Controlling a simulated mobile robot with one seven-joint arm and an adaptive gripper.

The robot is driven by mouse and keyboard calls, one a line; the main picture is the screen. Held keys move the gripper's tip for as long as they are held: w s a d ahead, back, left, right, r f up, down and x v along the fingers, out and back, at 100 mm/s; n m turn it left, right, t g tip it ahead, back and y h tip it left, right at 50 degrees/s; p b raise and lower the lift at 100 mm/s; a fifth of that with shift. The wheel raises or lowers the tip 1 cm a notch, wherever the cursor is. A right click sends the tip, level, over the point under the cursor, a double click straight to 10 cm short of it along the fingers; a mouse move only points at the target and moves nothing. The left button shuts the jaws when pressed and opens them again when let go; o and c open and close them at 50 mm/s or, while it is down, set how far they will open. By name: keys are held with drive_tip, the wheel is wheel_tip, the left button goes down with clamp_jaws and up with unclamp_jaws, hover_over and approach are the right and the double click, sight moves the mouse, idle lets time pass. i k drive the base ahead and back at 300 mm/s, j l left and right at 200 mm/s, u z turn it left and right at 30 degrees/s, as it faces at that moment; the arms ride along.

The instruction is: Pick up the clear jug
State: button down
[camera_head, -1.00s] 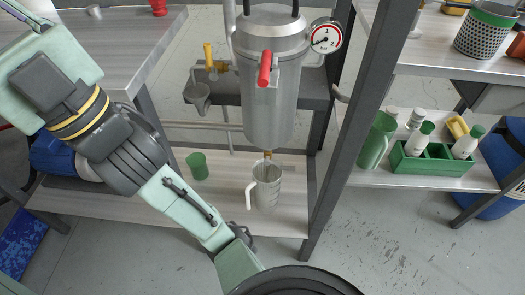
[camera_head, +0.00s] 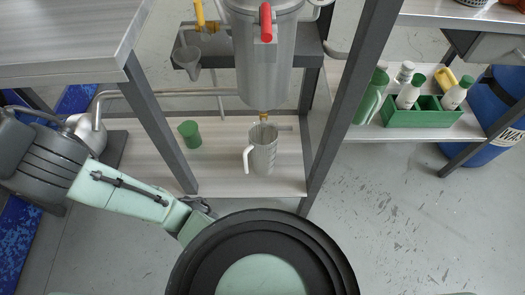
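The clear jug (camera_head: 264,153) stands upright on the lower wooden shelf (camera_head: 226,172), under the outlet of the metal tank (camera_head: 263,70). Its white handle is on its left side. My gripper (camera_head: 200,206) is at the end of my pale green arm, low and to the left of the jug, in front of the shelf edge and apart from the jug. The gripper is small and partly hidden, and I cannot make out whether its fingers are open or shut.
A green cup (camera_head: 190,134) stands left of the jug on the same shelf. Dark table legs flank the shelf front. A green jug (camera_head: 371,97) and a green crate (camera_head: 424,117) with bottles stand on the right shelf.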

sight(264, 142)
drive_tip(key=k+l, duration=0.2)
drive_tip(key=l, duration=0.15)
drive_tip(key=k+l, duration=0.2)
drive_tip(key=l, duration=0.15)
drive_tip(key=k+l+u, duration=0.1)
drive_tip(key=l, duration=0.25)
drive_tip(key=k, duration=0.1)
